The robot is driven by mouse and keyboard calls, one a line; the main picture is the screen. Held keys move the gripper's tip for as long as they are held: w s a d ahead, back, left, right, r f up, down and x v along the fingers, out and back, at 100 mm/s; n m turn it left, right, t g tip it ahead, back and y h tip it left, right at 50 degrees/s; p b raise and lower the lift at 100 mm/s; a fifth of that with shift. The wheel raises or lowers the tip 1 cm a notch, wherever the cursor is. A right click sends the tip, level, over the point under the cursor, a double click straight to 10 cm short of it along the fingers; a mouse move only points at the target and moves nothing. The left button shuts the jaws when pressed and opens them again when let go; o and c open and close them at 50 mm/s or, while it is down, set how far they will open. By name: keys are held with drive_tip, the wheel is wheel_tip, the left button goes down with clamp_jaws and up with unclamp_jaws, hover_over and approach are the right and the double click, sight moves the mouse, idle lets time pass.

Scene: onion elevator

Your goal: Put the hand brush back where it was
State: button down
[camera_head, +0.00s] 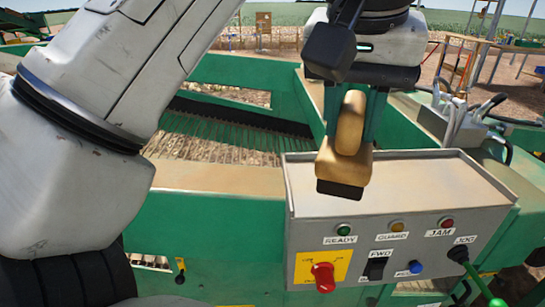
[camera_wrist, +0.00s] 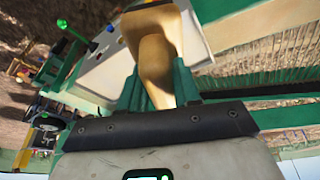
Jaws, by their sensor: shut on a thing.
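The hand brush (camera_head: 344,168) has a tan wooden handle and block with short dark bristles at its lower end. My gripper (camera_head: 351,135) points down and its green fingers are shut on the brush handle. The brush hangs bristles down, in front of or over the top of the grey control box (camera_head: 430,181). I cannot tell whether the bristles touch the box.
The control box front carries a red knob (camera_head: 324,277), a black switch (camera_head: 375,267), a blue button (camera_head: 415,267) and a green-ended lever (camera_head: 482,285). Levers and hoses (camera_head: 462,112) stand at the right. A green frame surrounds a slatted conveyor bed (camera_head: 225,140) behind. The box top right of the brush is clear.

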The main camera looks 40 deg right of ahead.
drive_tip(key=shift+w+d+f, duration=1.2)
drive_tip(key=shift+d+f, duration=0.9)
drive_tip(key=shift+f, duration=0.05)
drive_tip(key=shift+w+d+f, duration=1.25)
drive_tip(key=shift+d+f, duration=0.8)
drive_tip(key=shift+f, duration=0.1)
drive_tip(key=shift+w+d+f, duration=1.2)
drive_tip(key=shift+d+f, duration=0.9)
drive_tip(key=shift+f, duration=0.05)
drive_tip(key=shift+f, duration=0.1)
drive_tip(key=c, duration=0.8)
unclamp_jaws()
drive_tip(key=v, duration=1.2)
drive_tip(key=shift+p, duration=0.35)
